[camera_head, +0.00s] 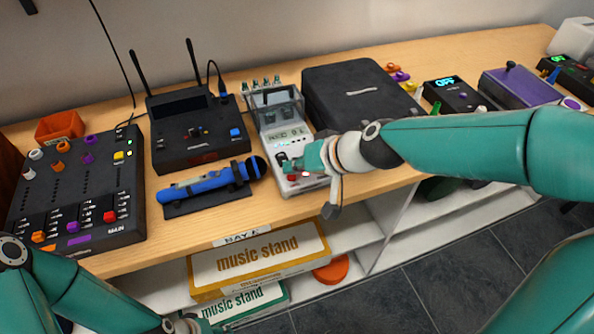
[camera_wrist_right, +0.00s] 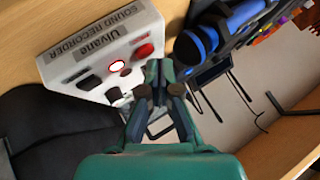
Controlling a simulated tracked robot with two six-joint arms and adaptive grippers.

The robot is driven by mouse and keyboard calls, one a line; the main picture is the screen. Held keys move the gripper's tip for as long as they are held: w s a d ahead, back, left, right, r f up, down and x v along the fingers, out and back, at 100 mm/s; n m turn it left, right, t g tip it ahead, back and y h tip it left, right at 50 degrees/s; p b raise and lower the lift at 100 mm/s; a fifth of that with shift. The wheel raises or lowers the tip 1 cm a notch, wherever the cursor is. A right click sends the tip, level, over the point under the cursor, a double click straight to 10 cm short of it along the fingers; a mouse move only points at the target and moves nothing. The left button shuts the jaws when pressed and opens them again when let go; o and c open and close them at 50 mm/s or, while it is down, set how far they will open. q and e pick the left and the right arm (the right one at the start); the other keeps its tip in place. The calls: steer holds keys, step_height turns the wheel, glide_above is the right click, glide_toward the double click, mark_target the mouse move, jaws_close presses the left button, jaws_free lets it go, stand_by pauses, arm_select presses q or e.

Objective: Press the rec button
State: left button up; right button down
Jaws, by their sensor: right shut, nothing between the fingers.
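The sound recorder (camera_head: 300,132) is a pale grey box on the bench with a small display that seems to read REC. In the right wrist view the recorder (camera_wrist_right: 100,50) appears upside down, with a red button (camera_wrist_right: 144,50), a white button ringed in red (camera_wrist_right: 117,67) and dark knobs. Which button is rec I cannot read. My right gripper (camera_head: 288,164) is shut and empty at the recorder's front controls. In the wrist view its fingertips (camera_wrist_right: 160,90) are beside the panel's edge; contact cannot be told.
A blue microphone (camera_head: 210,182) lies on a dark stand left of the recorder. A black receiver with antennas (camera_head: 200,130) and a mixer (camera_head: 80,190) stand further left. A black case (camera_head: 355,95) is behind right.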

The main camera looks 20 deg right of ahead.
mark_target(294, 177)
steer(key=shift+r, duration=0.25)
step_height(294, 177, up, 5)
steer(key=p, duration=0.4)
stand_by(0.9)
